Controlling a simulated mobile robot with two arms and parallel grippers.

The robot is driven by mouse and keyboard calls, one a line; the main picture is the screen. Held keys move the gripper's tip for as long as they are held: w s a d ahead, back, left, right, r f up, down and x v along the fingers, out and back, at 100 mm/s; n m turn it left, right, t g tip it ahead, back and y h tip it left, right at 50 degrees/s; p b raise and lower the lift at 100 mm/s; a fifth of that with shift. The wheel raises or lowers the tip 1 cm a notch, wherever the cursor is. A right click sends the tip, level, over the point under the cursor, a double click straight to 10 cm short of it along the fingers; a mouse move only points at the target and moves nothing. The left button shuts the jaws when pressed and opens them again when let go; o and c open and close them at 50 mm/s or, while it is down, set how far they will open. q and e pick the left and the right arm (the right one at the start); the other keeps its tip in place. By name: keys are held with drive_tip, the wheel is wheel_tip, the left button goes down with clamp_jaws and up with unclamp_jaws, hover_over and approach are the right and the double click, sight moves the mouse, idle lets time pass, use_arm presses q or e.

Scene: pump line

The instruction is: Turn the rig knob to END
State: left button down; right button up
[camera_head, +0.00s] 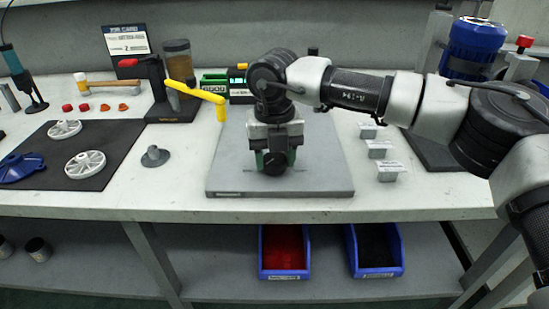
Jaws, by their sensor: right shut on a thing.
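The rig (230,170) is a grey flat block near the front of the bench. My right arm reaches in from the right, and its gripper (276,158) points down over the middle of the rig. The gripper is shut on a dark round knob (275,167) that shows between and below its fingers. Most of the knob and any pointer on it are hidden by the gripper. Small marks lie on the rig's top beside the knob, too small to read. My left gripper is out of view.
A black stand with a yellow crank handle (205,92) rises behind the rig at left. A grey cone-shaped part (155,156) stands left of the rig. Several small label stands (388,172) are at right. A black mat (100,176) holds white wheels. Blue bins (285,262) sit below.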

sight(275, 158)
drive_tip(key=m+b, duration=0.1)
drive_tip(key=m, duration=0.5)
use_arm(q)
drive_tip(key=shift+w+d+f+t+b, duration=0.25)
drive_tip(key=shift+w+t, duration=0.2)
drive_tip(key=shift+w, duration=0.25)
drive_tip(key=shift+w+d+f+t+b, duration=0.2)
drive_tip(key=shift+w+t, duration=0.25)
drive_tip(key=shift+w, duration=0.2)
use_arm(e)
drive_tip(key=shift+r+m, duration=0.1)
drive_tip(key=shift+m, duration=1.6)
drive_tip(key=o, duration=0.9)
drive_tip(key=shift+r, duration=0.15)
wheel_tip(275, 158, up, 3)
drive_tip(key=shift+f+p, duration=0.15)
drive_tip(key=shift+p, duration=0.25)
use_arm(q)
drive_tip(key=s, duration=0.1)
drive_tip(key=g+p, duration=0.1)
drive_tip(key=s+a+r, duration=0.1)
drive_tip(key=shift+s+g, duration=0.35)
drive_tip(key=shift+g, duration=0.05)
use_arm(e)
wheel_tip(275, 158, up, 8)
drive_tip(key=shift+f, duration=0.15)
